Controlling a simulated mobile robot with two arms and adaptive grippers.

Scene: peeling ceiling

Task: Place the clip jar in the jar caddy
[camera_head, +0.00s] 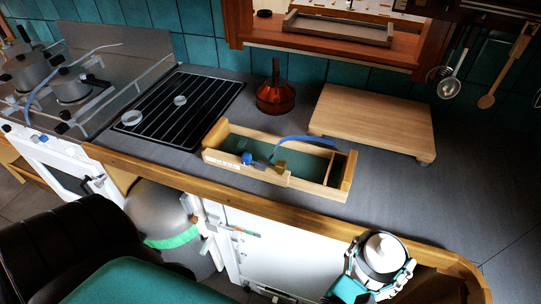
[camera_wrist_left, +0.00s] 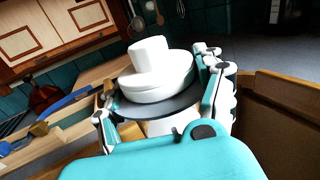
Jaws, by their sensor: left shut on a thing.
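The clip jar has a white rounded top (camera_head: 384,247) and shows at the lower right of the head view. In the left wrist view its white lid and knob (camera_wrist_left: 155,75) rise above a dark disc between the fingers. My left gripper (camera_head: 380,264) is shut around the jar, in front of the counter's front edge. The jar caddy (camera_head: 316,187) is a long open wooden box with a green inside and a divider near its right end. It stands on the counter, up and left of the jar, apart from it. My right gripper is not in view.
A blue curved band and a small blue-and-yellow item (camera_head: 247,158) are at the caddy. A wooden board (camera_head: 375,115) stands close behind it, an orange-brown vessel (camera_head: 276,97) behind left. A black rack (camera_head: 180,105) lies left. The counter right of the caddy is clear.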

